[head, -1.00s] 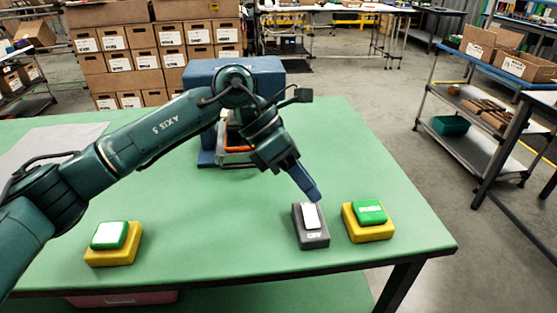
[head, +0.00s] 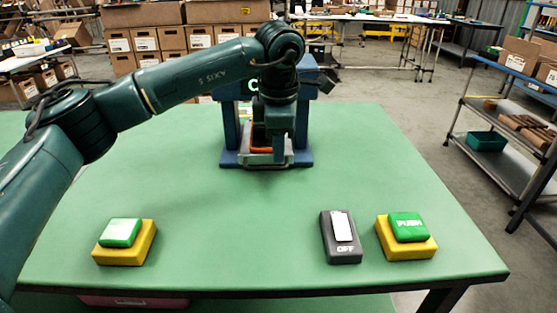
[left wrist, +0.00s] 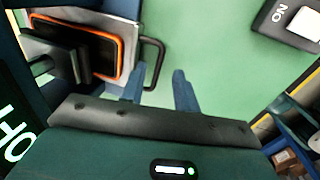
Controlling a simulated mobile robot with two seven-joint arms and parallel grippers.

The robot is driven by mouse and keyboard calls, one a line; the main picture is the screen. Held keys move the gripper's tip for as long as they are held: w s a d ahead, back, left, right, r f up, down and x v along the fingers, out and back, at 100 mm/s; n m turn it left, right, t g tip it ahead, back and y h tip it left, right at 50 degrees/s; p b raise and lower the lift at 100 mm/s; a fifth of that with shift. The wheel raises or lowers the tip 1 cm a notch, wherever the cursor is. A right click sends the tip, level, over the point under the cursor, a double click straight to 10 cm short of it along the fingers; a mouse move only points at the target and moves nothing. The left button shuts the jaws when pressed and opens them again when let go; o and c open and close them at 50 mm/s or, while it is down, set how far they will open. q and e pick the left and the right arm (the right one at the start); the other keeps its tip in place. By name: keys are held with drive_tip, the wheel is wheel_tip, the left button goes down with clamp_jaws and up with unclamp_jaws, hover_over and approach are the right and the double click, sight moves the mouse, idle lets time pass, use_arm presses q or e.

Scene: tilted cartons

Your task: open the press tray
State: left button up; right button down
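The blue press (head: 232,145) stands at the back of the green table. Its tray (left wrist: 128,32), with an orange-edged inset, shows at upper left in the left wrist view. A dark bar handle (left wrist: 161,50) sticks out from the tray. My left gripper (left wrist: 158,70) is open, its two blue fingers apart at the handle's end. The handle appears partly between them; I cannot tell if they touch it. In the head view my left gripper (head: 279,148) hangs in front of the press and hides part of the tray. My right gripper is out of view.
A grey switch (head: 328,240) with a white rocker lies near the front, beside a green PUSH button (head: 408,226) on a yellow base. Another green button (head: 120,233) on a yellow base is at front left. The table's middle is clear.

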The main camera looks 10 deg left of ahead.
sight(278, 169)
use_arm(q)
drive_tip(key=shift+w+a+f, duration=0.1)
drive_tip(key=shift+w+f, duration=0.1)
drive_tip(key=shift+f, duration=0.85)
drive_tip(key=shift+w+f, duration=0.2)
drive_tip(key=shift+f, duration=0.85)
drive_tip(key=shift+c, duration=0.2)
clamp_jaws()
